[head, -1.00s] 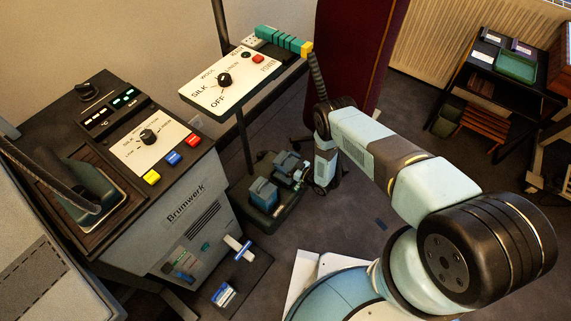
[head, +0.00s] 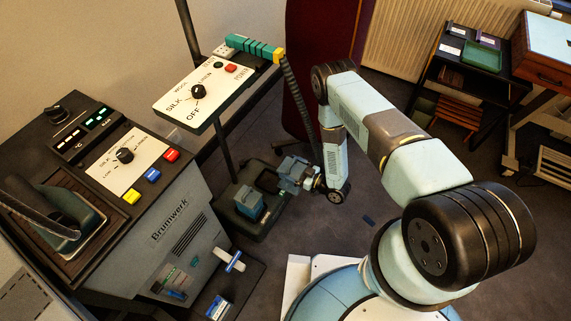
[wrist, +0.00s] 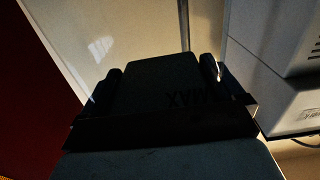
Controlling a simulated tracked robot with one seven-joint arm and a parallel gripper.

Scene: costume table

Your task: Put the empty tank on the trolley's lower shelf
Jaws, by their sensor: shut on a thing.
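My gripper (head: 308,181) is low at the steamer base (head: 262,228) on the floor. It is shut on a dark tank (wrist: 165,85) with MAX lettering, which fills the wrist view between the two fingers. In the head view the held tank (head: 290,168) is small and partly hidden, and I cannot tell whether it still touches the base. A second blue tank-like block (head: 249,203) stands on the base to its left. The dark trolley (head: 462,72) stands at the upper right.
The Brumwerk ironing station (head: 170,235) with an iron (head: 52,225) is at the left. The steamer panel (head: 200,95) and its pole rise above the base. A wooden-sided table (head: 550,65) stands right of the trolley. The floor between is mostly clear.

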